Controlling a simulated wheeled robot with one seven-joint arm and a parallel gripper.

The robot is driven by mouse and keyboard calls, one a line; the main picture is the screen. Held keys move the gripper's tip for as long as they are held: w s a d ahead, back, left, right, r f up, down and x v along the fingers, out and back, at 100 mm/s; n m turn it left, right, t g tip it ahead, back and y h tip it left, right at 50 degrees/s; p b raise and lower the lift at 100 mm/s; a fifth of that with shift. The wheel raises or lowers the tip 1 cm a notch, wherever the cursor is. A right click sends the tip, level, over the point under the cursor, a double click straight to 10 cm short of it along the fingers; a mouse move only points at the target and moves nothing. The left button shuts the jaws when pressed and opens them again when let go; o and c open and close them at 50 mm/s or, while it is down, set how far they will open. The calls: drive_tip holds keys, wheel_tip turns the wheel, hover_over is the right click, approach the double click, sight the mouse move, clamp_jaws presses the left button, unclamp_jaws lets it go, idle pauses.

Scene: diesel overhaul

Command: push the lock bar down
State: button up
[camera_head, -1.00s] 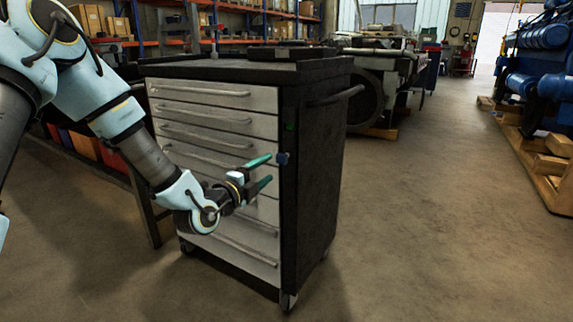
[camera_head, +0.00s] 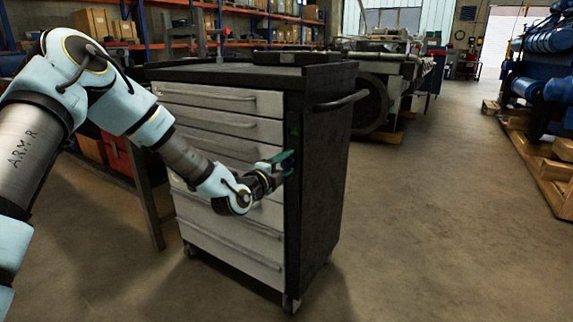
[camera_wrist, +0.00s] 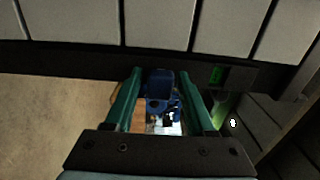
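The tool cabinet (camera_head: 322,190) stands in front of me, with pale drawers (camera_head: 232,205) and a dark right-hand post. My gripper (camera_head: 287,162) is at the post, level with the middle drawers. In the wrist view its two green fingers (camera_wrist: 160,100) are apart, one on each side of the blue part, with gaps visible on both sides.
A green light (camera_head: 294,131) is on the post just above my gripper; it also shows in the wrist view (camera_wrist: 217,75). A side handle (camera_head: 341,101) sticks out at the cabinet's upper right. The floor (camera_head: 430,220) to the right is clear.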

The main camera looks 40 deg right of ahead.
clamp_jaws()
idle(1.1)
